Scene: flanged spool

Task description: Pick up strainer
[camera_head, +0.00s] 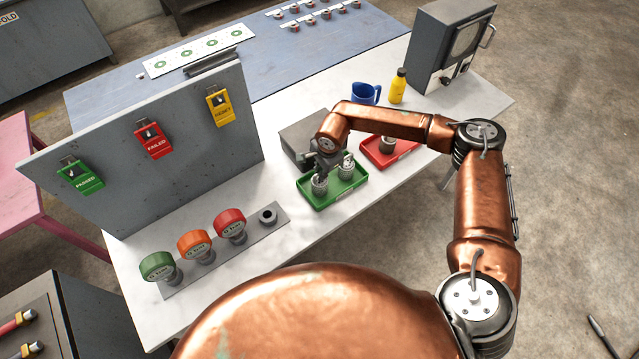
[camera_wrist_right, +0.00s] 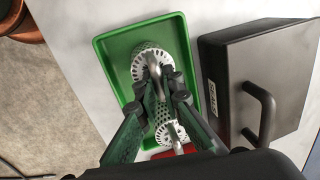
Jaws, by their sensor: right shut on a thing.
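A green tray (camera_head: 328,200) on the white bench holds two pale perforated metal strainers, each with a metal loop on top. In the head view, one strainer (camera_head: 319,187) is at the tray's left, directly under my right gripper (camera_head: 323,170). The other strainer (camera_head: 347,168) stands to its right. In the right wrist view, my right gripper (camera_wrist_right: 162,82) is shut on the loop of the upper strainer (camera_wrist_right: 138,66). The other strainer (camera_wrist_right: 168,132) shows lower between the fingers. The held strainer seems to be still in the tray (camera_wrist_right: 110,58). My left gripper is out of view.
A grey box (camera_head: 303,132) with a handle (camera_wrist_right: 263,112) stands close beside the tray. A red tray (camera_head: 388,158) holds another metal part. A grey panel (camera_head: 160,150) with tags, round coloured-top stamps (camera_head: 230,222), a blue mug (camera_head: 365,94) and a yellow bottle (camera_head: 398,86) stand around.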

